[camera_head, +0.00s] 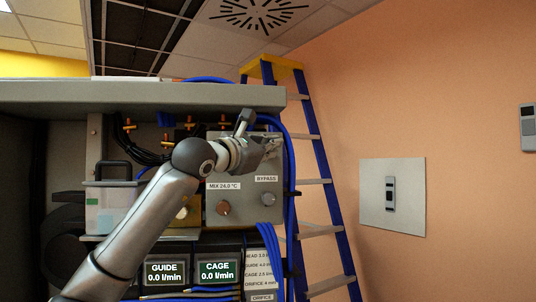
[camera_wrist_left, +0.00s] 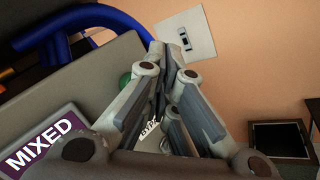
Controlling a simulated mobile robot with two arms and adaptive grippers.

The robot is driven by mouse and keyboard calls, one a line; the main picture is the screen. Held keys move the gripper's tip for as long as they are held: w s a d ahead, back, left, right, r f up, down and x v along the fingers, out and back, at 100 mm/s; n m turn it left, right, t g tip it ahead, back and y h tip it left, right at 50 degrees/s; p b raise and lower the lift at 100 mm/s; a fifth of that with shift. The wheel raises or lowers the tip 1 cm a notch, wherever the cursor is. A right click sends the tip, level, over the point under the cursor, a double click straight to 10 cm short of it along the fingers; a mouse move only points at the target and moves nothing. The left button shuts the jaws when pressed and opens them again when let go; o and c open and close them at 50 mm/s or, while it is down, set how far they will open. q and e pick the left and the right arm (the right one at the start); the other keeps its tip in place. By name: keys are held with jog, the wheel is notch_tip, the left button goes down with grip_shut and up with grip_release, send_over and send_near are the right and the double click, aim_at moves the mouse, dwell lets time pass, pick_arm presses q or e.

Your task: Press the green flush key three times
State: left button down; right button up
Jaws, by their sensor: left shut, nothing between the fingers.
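A small green round part, likely the flush key (camera_wrist_left: 125,80), shows in the left wrist view, partly hidden behind my gripper's finger. In the head view I cannot see it; my gripper and wrist cover that part of the grey control panel (camera_head: 245,210). My left gripper (camera_head: 270,146) is shut and empty in front of the panel's upper part, above the BYPASS label (camera_head: 267,178). It also shows in the left wrist view (camera_wrist_left: 168,62), beside the green part. I cannot tell whether it touches anything. My right gripper is in neither view.
The panel has a MIX knob (camera_head: 223,208) and a BYPASS knob (camera_head: 268,199). Blue hoses (camera_head: 291,210) run down its right side. A shelf (camera_head: 150,95) overhangs above. A blue ladder (camera_head: 325,170) stands behind. A wall plate (camera_head: 408,170) is at right.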

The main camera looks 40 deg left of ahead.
pick_arm(q)
jog(key=shift+w+a, duration=0.1)
jog(key=shift+w, duration=0.05)
dwell(0.5)
jog(key=shift+w+a, duration=0.2)
jog(key=shift+w+a+p, duration=0.4)
jog(key=shift+p, duration=0.05)
dwell(0.9)
jog(key=shift+s+d+b, duration=0.65)
jog(key=shift+s+d, duration=0.05)
jog(key=s+d+b, duration=0.2)
jog(key=s+d, duration=0.2)
jog(key=shift+s+b, duration=0.15)
jog(key=shift+b, duration=0.25)
